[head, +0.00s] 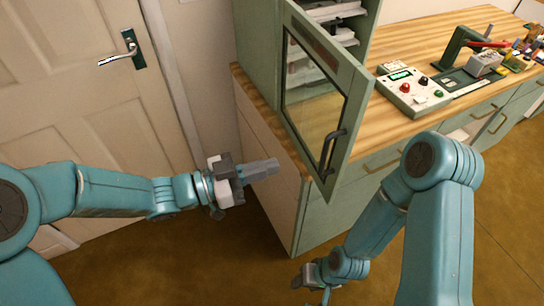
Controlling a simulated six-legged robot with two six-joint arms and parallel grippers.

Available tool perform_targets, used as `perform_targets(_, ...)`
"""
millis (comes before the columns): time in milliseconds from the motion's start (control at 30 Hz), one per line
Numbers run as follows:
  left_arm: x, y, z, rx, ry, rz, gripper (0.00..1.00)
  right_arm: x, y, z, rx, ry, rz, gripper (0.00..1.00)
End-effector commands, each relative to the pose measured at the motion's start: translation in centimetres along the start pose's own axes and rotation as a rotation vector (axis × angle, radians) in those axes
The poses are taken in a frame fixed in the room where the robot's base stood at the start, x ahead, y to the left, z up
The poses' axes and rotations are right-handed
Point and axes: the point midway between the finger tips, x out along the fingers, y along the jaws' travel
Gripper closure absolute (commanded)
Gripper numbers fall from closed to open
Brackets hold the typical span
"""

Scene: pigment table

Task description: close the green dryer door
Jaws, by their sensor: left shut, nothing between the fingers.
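The green dryer door (358,85) has a glass pane and a dark handle (333,150). It stands open, swung out from the green dryer cabinet (258,45) on the wooden counter. White shelves (335,12) show inside the cabinet. My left gripper (275,166) is shut and empty, to the left of the door's lower part and apart from the handle. My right gripper (307,283) is low at the bottom of the view, below the door; its fingertips are hard to make out.
A control box (413,92) with knobs and buttons sits on the wooden counter (420,40) right of the door. A green press-like tool (465,50) and small items stand farther right. Green drawers are under the counter. A beige room door (85,80) is at left.

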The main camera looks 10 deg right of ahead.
Motion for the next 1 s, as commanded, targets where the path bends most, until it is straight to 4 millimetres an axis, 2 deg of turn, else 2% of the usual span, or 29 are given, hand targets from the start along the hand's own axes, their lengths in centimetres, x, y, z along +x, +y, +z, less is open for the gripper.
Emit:
perform_targets(100, 2.7, 0.2, -0.1, 0.0, -0.002, 0.006, 1.0, -0.6, -0.2, 0.0, 0.0, 0.0, 0.0, 0.53)
perform_targets(300, 7.0, 0.1, -0.1, 0.0, -0.002, 0.004, 1.0, -1.3, -0.5, 0.0, 0.0, 0.001, 0.0, 0.53)
perform_targets(500, 10.1, 0.0, -0.1, -0.001, -0.001, 0.002, 1.0, -2.1, -0.8, 0.0, 0.0, 0.0, 0.0, 0.53)
perform_targets(700, 11.3, -0.2, 0.0, -0.001, -0.001, 0.0, 1.0, -2.3, -0.8, 0.0, 0.0, 0.0, 0.0, 0.53)
perform_targets(1000, 11.4, -0.3, 0.1, -0.001, -0.001, -0.001, 1.0, -2.3, -0.8, 0.0, 0.0, 0.0, 0.0, 0.53)
